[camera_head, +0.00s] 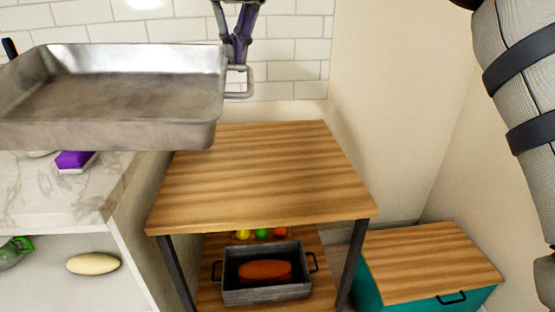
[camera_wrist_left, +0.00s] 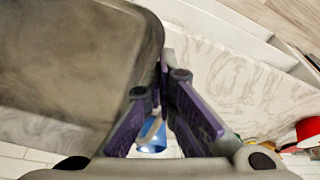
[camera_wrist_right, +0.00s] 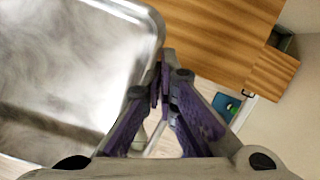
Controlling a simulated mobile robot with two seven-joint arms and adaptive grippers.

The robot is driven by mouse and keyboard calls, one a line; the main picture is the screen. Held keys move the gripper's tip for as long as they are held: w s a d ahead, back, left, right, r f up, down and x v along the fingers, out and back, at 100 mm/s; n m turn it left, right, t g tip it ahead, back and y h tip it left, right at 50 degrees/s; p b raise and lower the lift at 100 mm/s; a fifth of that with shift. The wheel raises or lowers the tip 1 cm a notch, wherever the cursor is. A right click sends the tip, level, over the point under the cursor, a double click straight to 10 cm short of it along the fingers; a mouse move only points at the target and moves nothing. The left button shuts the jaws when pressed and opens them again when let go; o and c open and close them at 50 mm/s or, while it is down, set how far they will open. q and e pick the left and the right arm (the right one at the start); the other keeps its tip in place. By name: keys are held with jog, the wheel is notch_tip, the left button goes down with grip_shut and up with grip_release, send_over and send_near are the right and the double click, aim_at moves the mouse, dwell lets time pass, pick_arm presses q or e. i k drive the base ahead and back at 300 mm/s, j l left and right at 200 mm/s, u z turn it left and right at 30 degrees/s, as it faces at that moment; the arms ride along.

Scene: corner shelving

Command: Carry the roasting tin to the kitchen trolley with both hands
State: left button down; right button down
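The roasting tin (camera_head: 110,133) is a grey, empty metal pan, held up roughly level at the upper left of the head view. Its near right corner overlaps the trolley's back left corner in the picture. My right gripper (camera_head: 240,62) is shut on the tin's right handle (camera_head: 240,93); its fingers also meet at the rim in the right wrist view (camera_wrist_right: 163,75). My left gripper (camera_wrist_left: 167,75) is shut at the tin's other end in the left wrist view; it is out of the head view. The kitchen trolley (camera_head: 260,175) has a bare wooden top.
A marble counter (camera_head: 95,200) with a purple sponge (camera_head: 75,160) stands left of the trolley. The trolley's lower shelf holds a grey dish (camera_head: 267,293) with an orange loaf. A teal chest (camera_head: 430,265) with a wooden lid is at right. A tiled wall (camera_head: 290,50) rises behind.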

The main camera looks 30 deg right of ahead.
aim_at(258, 157)
jog(key=k+l, duration=0.2)
jog(key=l, duration=0.2)
jog(key=k+l, duration=0.15)
jog(key=l, duration=0.25)
jog(key=k+l, duration=0.2)
jog(key=l, duration=0.2)
jog(key=k+l, duration=0.15)
jog(key=l, duration=0.25)
